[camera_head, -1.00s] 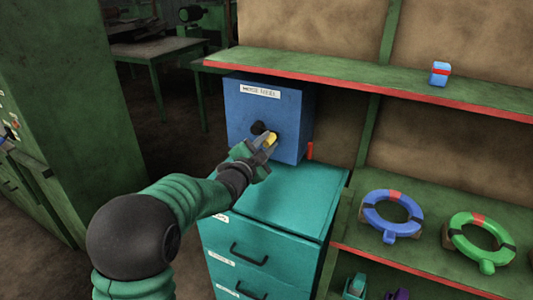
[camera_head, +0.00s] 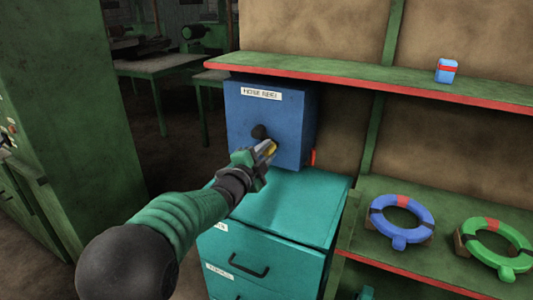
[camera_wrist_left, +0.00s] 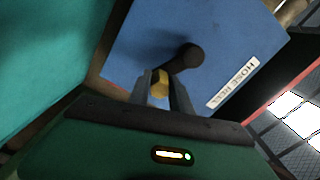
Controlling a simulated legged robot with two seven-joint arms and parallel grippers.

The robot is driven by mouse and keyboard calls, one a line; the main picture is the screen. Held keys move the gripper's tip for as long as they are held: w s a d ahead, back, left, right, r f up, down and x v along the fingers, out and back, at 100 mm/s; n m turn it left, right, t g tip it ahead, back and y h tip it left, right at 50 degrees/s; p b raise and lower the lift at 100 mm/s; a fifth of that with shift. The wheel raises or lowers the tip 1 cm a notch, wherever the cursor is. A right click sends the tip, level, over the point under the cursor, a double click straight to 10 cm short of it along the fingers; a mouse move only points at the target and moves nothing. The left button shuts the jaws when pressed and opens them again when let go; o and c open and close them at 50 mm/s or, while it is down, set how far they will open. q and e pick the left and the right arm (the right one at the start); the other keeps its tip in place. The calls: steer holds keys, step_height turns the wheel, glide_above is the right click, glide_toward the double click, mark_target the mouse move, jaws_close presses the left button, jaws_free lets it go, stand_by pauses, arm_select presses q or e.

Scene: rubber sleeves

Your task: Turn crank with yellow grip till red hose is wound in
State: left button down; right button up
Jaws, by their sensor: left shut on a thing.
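The blue hose reel box (camera_head: 290,118), labelled "HOSE REEL", stands on a teal drawer cabinet. The crank's dark hub (camera_head: 260,131) sticks out of its front face and also shows in the left wrist view (camera_wrist_left: 187,57). My left gripper (camera_head: 266,152) is shut on the yellow grip (camera_wrist_left: 159,84), which sits between its fingers below and right of the hub in the head view. A short piece of red hose (camera_head: 313,157) shows at the box's lower right side. My right gripper is not in view.
The teal cabinet (camera_head: 290,205) has a clear top in front of the box. A green shelf (camera_head: 390,82) with a red edge runs close above the box and holds a small blue block (camera_head: 446,71). Blue (camera_head: 402,221) and green (camera_head: 497,246) rings lie on the lower shelf at right.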

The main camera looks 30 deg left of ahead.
arm_select(q)
steer(key=shift+d+f, duration=0.1)
steer(key=shift+f, duration=0.05)
steer(key=c, duration=1.2)
jaws_free()
steer(key=shift+o, duration=0.2)
steer(key=shift+s, duration=0.1)
steer(key=s, duration=1.6)
steer(key=shift+s+d, duration=0.25)
steer(key=shift+s, duration=0.05)
